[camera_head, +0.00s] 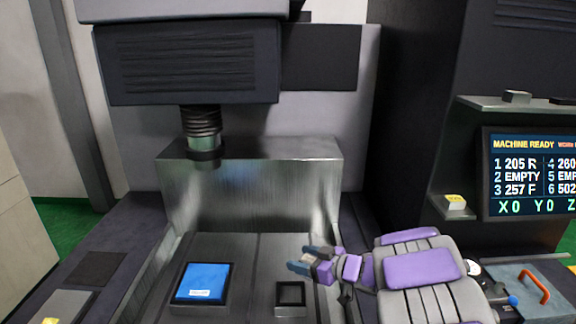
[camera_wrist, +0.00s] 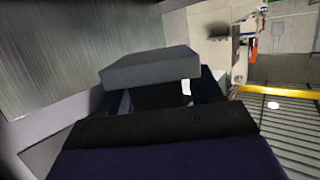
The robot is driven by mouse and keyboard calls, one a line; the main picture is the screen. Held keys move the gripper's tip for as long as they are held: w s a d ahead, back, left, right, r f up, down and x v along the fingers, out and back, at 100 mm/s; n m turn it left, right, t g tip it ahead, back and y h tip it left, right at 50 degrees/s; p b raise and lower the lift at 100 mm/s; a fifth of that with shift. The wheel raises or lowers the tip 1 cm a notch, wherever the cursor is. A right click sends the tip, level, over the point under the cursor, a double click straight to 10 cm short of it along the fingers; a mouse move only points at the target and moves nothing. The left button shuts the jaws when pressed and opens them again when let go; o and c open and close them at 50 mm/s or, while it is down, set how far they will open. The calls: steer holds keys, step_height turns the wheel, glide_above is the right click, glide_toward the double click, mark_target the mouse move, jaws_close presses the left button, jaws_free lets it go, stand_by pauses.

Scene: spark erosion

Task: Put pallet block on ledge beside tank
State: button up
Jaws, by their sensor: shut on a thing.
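My gripper (camera_head: 304,259) is shut on a flat grey block, the pallet block (camera_wrist: 150,66), which lies across the fingertips in the wrist view. In the head view the fingers hide most of the block. The gripper is above the right part of the dark tank floor (camera_head: 240,250), behind the empty square holder. The tank has a tall steel back wall (camera_head: 255,200). A dark ledge (camera_head: 105,240) runs along the tank's left side, and another dark strip (camera_head: 362,215) runs along its right.
A blue pad (camera_head: 203,281) in a dark frame and an empty square holder (camera_head: 290,297) sit on the tank floor. The machine head's spindle (camera_head: 203,135) hangs above. A dark square (camera_head: 96,268) and a grey plate (camera_head: 55,308) lie at left. A status screen (camera_head: 530,172) stands right.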

steer(key=d+r+m+t+h, duration=0.5)
steer(key=d+r+m+h, duration=0.25)
steer(key=d, duration=0.25)
step_height(320, 180, down, 13)
steer(key=w+m+h, duration=0.2)
steer(key=m+h, duration=0.1)
steer(key=h, duration=0.1)
steer(key=shift+w+a+r+t, duration=0.15)
steer(key=shift+w+t, duration=0.05)
steer(key=shift+t, duration=0.2)
